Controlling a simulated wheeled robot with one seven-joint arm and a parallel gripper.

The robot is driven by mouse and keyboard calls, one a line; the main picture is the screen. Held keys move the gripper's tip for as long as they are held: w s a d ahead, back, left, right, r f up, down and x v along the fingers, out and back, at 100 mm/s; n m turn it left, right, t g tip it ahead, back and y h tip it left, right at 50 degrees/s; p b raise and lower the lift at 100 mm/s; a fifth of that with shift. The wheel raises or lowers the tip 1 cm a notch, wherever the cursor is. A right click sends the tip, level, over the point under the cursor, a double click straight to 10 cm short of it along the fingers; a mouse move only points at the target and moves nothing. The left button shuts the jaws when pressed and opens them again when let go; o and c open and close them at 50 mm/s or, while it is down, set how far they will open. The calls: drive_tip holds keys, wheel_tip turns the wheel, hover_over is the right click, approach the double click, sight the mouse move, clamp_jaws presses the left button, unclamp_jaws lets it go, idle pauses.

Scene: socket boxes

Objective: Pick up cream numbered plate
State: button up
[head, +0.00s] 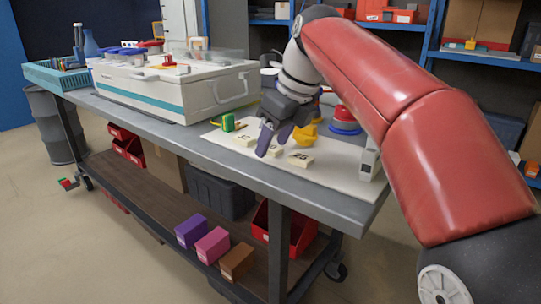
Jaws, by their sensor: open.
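Small cream blocks with dark markings lie on a pale board (335,165) on the workbench. The front right cream numbered plate (301,160) seems to read 25. A second cream plate (275,151) lies at my gripper's fingertips, partly hidden by them. A third cream plate (244,140) lies to the left, its marking too small to read. My gripper (272,148) points down with its dark fingers apart and nothing visibly held. It is over or beside the second plate; I cannot tell whether it touches.
A yellow object (304,136) stands close right of my gripper. A green item (228,122) is to the left, a red and blue round object (344,121) behind right. A large white case (180,95) fills the bench's left. The board's front right is bare.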

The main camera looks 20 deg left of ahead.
drive_tip(key=c, duration=1.1)
drive_tip(key=shift+r, duration=0.1)
